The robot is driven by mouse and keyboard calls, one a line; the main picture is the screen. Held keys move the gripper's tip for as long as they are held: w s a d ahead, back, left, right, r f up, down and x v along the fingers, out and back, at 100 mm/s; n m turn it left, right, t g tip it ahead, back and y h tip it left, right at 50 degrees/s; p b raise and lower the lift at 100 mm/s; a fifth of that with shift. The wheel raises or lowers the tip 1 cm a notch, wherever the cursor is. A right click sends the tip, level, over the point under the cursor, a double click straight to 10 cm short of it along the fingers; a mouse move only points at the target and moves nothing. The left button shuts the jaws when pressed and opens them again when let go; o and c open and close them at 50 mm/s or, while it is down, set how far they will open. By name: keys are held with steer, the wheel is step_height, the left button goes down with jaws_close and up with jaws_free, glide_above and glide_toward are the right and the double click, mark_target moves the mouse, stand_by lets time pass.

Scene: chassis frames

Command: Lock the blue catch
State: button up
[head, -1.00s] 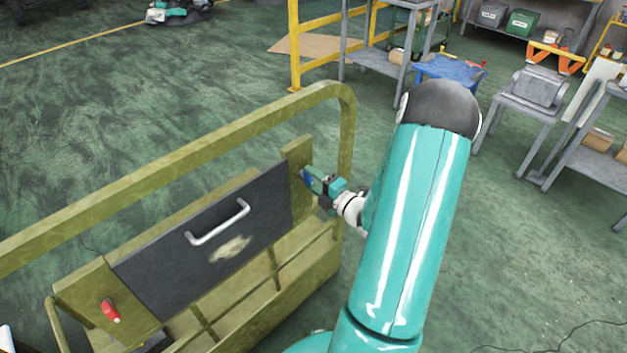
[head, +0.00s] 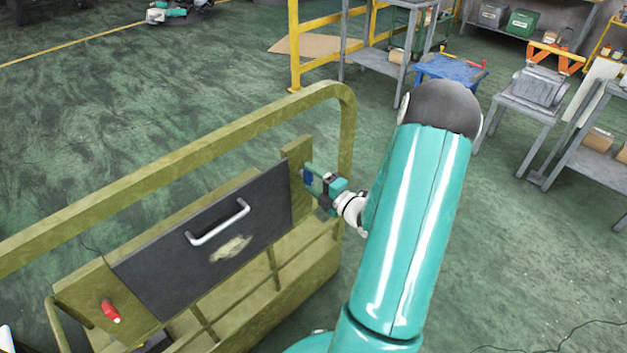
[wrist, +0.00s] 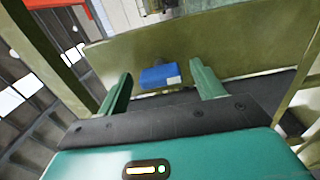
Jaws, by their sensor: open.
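The blue catch (wrist: 160,76) sits on the olive frame, ahead of my gripper (wrist: 158,90) in the wrist view. It shows between the two green fingers, with a gap on each side. In the head view the blue catch (head: 308,176) is a small blue patch on the olive post, right of the dark panel (head: 215,240), partly hidden by my gripper (head: 315,178). My gripper is open and faces the catch. I cannot tell how deep the catch lies between the fingers. The panel has a silver handle (head: 218,222).
A red catch (head: 110,311) sits on the left post of the olive frame. An olive rail (head: 180,165) arches behind the panel and close to my gripper. Work tables (head: 530,95) stand at the back right.

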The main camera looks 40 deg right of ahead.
steer(key=s, duration=1.3)
steer(key=shift+s+d, duration=0.15)
steer(key=shift+s, duration=0.2)
